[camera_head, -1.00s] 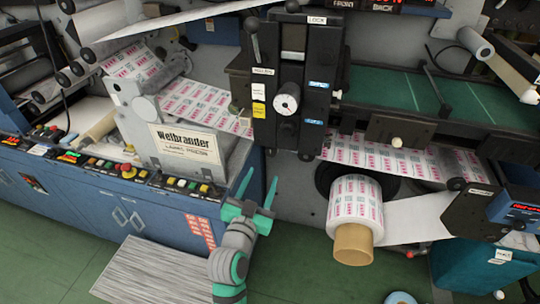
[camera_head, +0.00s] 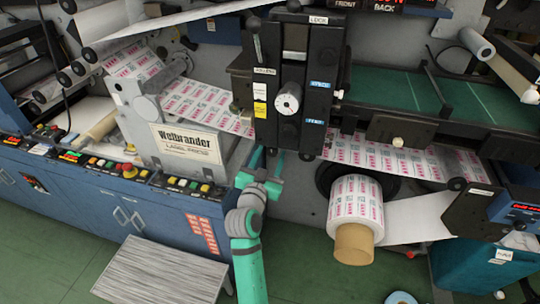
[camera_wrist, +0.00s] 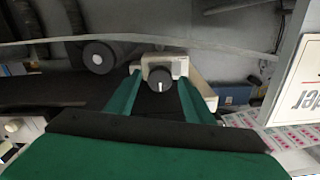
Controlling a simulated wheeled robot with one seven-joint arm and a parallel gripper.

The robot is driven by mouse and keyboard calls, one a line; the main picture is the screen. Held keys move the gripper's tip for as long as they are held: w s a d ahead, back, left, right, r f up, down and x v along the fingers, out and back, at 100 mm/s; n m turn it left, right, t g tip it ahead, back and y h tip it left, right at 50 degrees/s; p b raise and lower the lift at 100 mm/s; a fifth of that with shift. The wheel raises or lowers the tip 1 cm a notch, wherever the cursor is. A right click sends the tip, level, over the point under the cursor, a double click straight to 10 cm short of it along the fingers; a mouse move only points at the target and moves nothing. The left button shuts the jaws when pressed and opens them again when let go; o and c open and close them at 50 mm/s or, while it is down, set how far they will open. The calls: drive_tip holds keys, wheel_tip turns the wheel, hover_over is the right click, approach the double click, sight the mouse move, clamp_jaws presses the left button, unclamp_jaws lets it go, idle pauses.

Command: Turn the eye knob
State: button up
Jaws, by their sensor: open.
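In the wrist view, a dark round knob (camera_wrist: 160,82) with a white pointer line sits on the face of a small cream box. I take it for the eye knob. My gripper (camera_head: 267,158) is open below the black press head, its fingers pointing up and away. In the wrist view my green gripper fingers (camera_wrist: 159,92) lie on either side of the knob, apart from each other. I cannot tell whether they touch it. I cannot pick this knob out with certainty in the head view.
The black press head (camera_head: 297,60) with a white dial (camera_head: 288,98) stands just above my gripper. The Weibrander panel (camera_head: 187,145) is to the left, the label roll (camera_head: 355,200) to the right. A row of console buttons (camera_head: 185,183) lies left of my arm.

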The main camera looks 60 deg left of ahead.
drive_tip(key=shift+w, duration=0.1)
drive_tip(key=c, duration=1)
drive_tip(key=shift+w, duration=0.1)
drive_tip(key=shift+c, duration=0.2)
